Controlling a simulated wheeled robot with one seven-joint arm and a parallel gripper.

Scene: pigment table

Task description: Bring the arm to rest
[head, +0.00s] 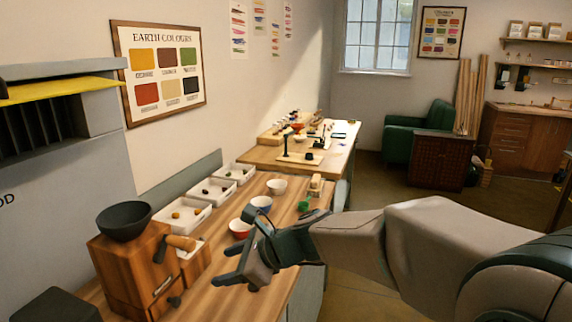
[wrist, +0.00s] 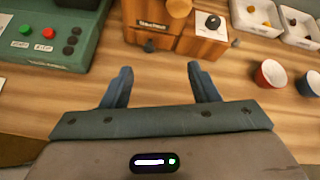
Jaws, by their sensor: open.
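My gripper (head: 238,270) is open and empty, held above the front part of the wooden table (head: 222,298). My arm reaches in from the right in the head view. The wooden grinder (head: 135,268) with its dark bowl stands left of the gripper in the head view, apart from it. It also shows at the top of the wrist view (wrist: 150,22).
White trays with pigment lumps (head: 182,217) line the table's back. A red bowl (head: 240,229), a blue bowl (head: 261,203) and a white bowl (head: 277,187) stand near my gripper. A green machine with buttons (wrist: 50,35) sits left in the wrist view. The floor (head: 365,215) is open.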

